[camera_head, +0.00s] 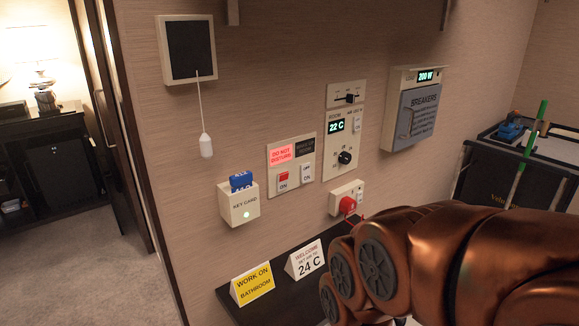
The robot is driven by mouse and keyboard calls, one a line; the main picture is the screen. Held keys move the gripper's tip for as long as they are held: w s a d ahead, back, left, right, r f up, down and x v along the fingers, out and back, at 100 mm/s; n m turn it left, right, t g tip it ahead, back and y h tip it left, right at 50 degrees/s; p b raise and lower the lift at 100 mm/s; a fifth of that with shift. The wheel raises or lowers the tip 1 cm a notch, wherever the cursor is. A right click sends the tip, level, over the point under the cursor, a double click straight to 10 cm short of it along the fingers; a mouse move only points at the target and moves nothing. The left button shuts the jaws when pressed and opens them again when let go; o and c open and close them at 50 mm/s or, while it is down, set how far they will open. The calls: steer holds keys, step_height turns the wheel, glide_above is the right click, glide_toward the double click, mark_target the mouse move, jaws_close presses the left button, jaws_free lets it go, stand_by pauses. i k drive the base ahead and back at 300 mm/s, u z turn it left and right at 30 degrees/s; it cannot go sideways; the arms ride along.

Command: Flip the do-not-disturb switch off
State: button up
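The do-not-disturb panel (291,163) is a beige plate on the wall, left of the thermostat panel. Its "DO NOT DISTURB" label (281,155) is lit red, and the label beside it is dark. Below the lit label is a switch with a red face (283,177), marked ON. A second, white switch (307,173) is to its right, also with ON lettering beneath. My copper-coloured arm fills the lower right. My gripper cannot be made out in this view.
A key card holder (239,206) with a blue card is left of the panel. A red knob (347,204) sits below the thermostat (344,133). Two signs (252,284) stand on a dark shelf (290,247). A breaker box (412,108) and cart (500,175) are at right.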

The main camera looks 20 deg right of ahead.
mark_target(282, 181)
steer(key=k, duration=1.3)
steer(key=u, duration=0.75)
steer(key=i, duration=1.25)
steer(key=z, duration=0.05)
